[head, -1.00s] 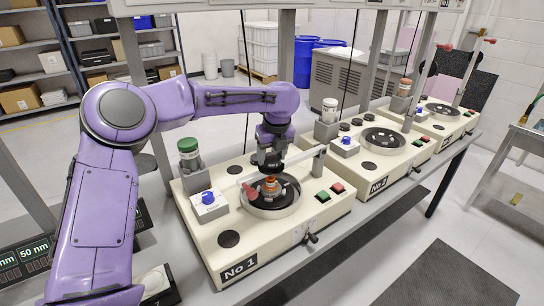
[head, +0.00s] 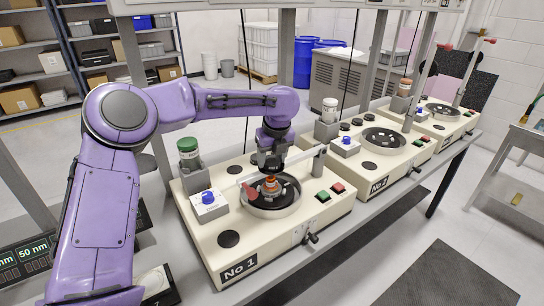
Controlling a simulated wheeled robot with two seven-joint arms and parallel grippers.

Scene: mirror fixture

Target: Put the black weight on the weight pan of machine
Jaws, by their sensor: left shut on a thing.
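My left gripper (head: 270,168) reaches down over the round dish (head: 283,209) of the machine No 1 (head: 280,247). It is shut on a small dark thing, which I take as the black weight; the dark fingers mostly hide it. Right below the fingertips an orange, stepped round part (head: 271,185) stands in the dish, with a red knob (head: 250,192) on its left. I cannot tell whether the held thing touches the orange part. Which part is the weight pan is not clear from this view. My right gripper is not in view.
On machine No 1 stand a green-capped bottle (head: 188,150), a blue dial box (head: 208,204) and a metal arm (head: 318,160) at the dish's back right. Machine No 2 (head: 375,190) and another machine (head: 440,125) follow to the right. Shelves (head: 95,50) stand behind.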

